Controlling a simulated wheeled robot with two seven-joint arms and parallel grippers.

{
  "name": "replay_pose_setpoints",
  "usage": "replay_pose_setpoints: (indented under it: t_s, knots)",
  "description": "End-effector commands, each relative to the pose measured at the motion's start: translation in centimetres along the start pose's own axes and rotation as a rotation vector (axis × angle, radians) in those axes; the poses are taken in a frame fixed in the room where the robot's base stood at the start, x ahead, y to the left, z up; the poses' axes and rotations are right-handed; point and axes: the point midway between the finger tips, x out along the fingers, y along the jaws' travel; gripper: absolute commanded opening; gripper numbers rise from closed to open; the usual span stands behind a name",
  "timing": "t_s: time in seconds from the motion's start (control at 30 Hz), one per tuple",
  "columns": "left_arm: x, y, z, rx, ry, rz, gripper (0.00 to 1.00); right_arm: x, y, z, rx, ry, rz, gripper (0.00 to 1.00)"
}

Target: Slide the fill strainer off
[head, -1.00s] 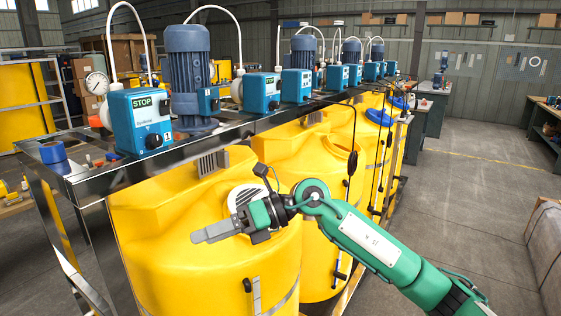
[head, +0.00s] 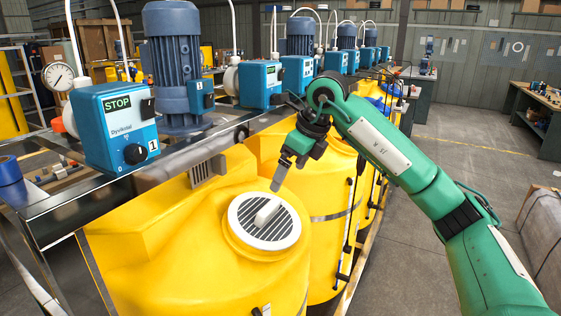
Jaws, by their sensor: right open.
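The fill strainer (head: 265,221) is a round, pale slatted disc with a raised grip bar across its middle. It sits in the fill opening on top of the nearest yellow tank (head: 190,265). My right gripper (head: 277,184) points down just above and behind the strainer's far edge in the head view. Its fingers overlap in this view, so the gap between them hardly shows. The gripper is open and holds nothing, apart from the grip bar. My left gripper is not in view.
Blue dosing pumps (head: 112,128) and motors (head: 178,65) line the metal frame rail (head: 110,200) behind the tanks. A pressure gauge (head: 58,76) stands at the left. More yellow tanks (head: 325,185) follow to the right. The floor (head: 455,200) at the right is mostly clear.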

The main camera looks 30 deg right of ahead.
Motion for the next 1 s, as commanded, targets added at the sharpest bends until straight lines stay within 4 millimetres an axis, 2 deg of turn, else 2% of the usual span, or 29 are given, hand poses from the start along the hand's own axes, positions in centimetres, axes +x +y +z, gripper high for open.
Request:
replay_pose_setpoints:
  t_s: [0.07,0.17,0.3,0.37,0.47,0.7,1.0]
  knots:
    - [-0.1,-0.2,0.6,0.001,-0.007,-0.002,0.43,0.6,0.0,-0.1,0.001,0.004,0.0,1.0]
    - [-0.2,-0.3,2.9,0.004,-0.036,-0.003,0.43,1.9,0.0,-0.1,0.0,0.005,0.001,1.0]
    - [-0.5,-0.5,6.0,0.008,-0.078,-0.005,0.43,4.5,0.0,-0.1,0.001,0.006,0.002,1.0]
    - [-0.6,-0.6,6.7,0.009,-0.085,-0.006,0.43,5.7,0.1,-0.1,0.001,0.006,0.003,1.0]
    - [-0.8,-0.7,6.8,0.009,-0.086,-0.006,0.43,7.7,0.1,-0.1,0.001,0.005,0.004,1.0]
    - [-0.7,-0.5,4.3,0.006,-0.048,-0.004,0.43,11.7,0.1,-0.1,0.001,0.003,0.003,1.0]
    - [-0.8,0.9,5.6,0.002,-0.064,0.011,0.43,13.6,0.1,0.0,0.0,0.001,0.002,1.0]
